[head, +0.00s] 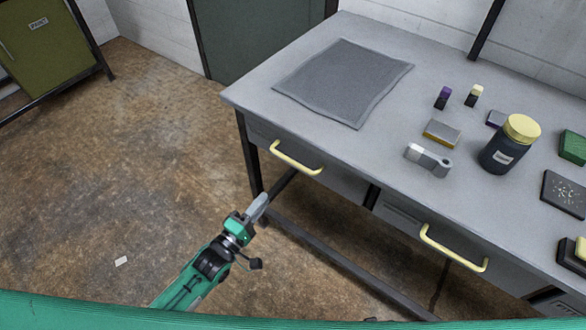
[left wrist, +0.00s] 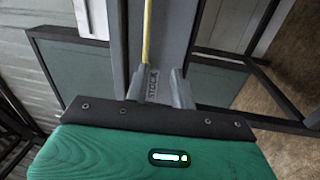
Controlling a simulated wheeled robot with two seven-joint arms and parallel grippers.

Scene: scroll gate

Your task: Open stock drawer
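The desk has two drawers with yellow bar handles. The left drawer (head: 334,180) has its handle (head: 297,160) near the desk's left corner; the other handle (head: 452,250) is on the right drawer. Both drawers look shut. My left gripper (head: 258,207) is below and left of the left drawer's handle, apart from it. In the left wrist view, my left gripper's fingers (left wrist: 157,84) stand apart with nothing held. Beyond them show a yellow handle (left wrist: 147,35) and a grey front with a "STOCK" label (left wrist: 153,84). My right gripper is not in view.
The desk top (head: 255,93) carries a grey mat (head: 345,80), a dark jar with a yellow lid (head: 503,148) and several small items. A dark desk leg (head: 249,155) and a low crossbar (head: 330,250) are near my left gripper. The floor at left is mostly clear.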

